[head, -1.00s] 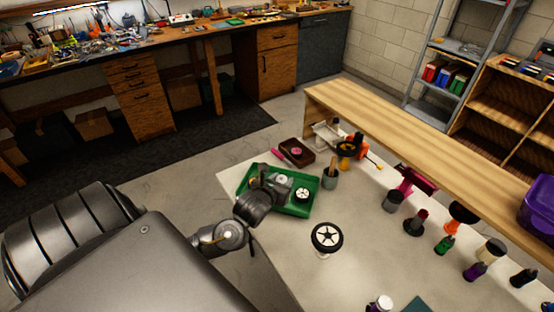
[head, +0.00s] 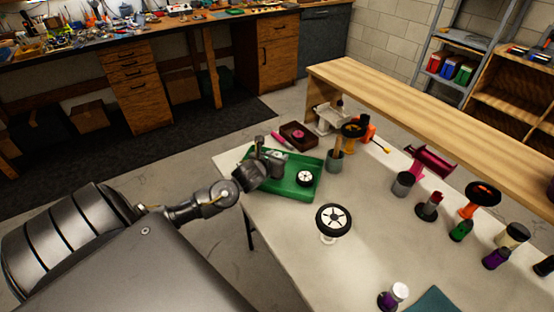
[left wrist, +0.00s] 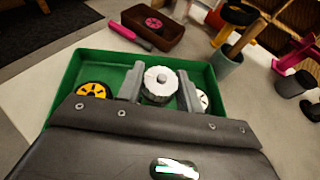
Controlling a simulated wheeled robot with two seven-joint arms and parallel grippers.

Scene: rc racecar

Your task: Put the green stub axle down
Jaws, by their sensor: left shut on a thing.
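My left gripper (head: 267,153) is over the far left part of the green tray (head: 302,190). In the left wrist view its two fingers (left wrist: 159,88) are closed on the sides of a round white part (left wrist: 158,79) with a ragged rim and a grey knob on top. I see no green on this part, and its underside is hidden. I cannot pick out a separate green stub axle. The tray also shows in the left wrist view (left wrist: 82,62). I cannot tell whether the held part touches the tray floor. My right gripper is not in view.
The tray also holds a white-hubbed wheel (head: 304,177) and a yellow-hubbed wheel (left wrist: 92,90). A brown box (head: 299,135) and a grey cup with a handle (head: 335,160) stand close behind it. A larger wheel (head: 333,219) stands in front, with clear tabletop around it.

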